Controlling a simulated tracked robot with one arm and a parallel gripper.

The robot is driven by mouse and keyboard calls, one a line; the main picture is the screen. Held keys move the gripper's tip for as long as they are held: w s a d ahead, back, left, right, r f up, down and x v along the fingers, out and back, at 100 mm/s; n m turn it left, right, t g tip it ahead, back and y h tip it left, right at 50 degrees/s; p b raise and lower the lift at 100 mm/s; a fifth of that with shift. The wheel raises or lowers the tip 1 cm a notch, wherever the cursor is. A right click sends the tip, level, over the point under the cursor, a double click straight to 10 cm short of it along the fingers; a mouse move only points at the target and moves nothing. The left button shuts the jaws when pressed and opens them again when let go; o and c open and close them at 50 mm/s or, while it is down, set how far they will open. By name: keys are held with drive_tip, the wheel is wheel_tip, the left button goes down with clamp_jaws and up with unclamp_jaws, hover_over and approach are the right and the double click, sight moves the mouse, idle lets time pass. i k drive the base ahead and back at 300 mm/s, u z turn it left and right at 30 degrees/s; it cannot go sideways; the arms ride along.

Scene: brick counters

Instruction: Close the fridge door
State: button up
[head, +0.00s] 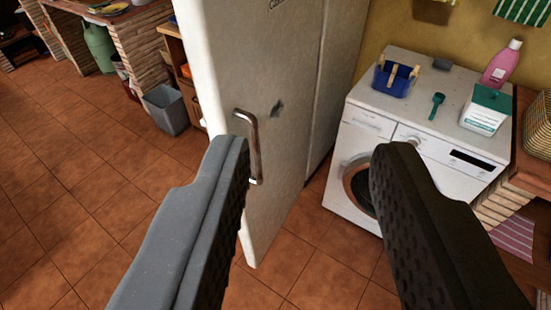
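The white fridge door (268,75) stands in the upper middle of the head view. Its near vertical edge faces me, and its face runs back to a vertical seam against the fridge body (340,75). The door appears swung out from the body; the fridge interior is hidden. A metal bar handle (254,150) is mounted upright near the door's near edge. My gripper (312,150) is open and empty, its two dark padded fingers wide apart. In the picture the handle sits just right of the left fingertip; I cannot tell whether they touch.
A white washing machine (350,125) stands right of the fridge, with a blue basket (393,80), a pink bottle (501,63) and a green-topped tub (485,110) on it. A grey bin (166,110) stands at the left. The tiled floor (85,185) is clear at the left.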

sight(253, 64)
drive_tip(key=u, duration=0.1)
drive_tip(key=i, duration=1)
drive_tip(key=z, duration=0.1)
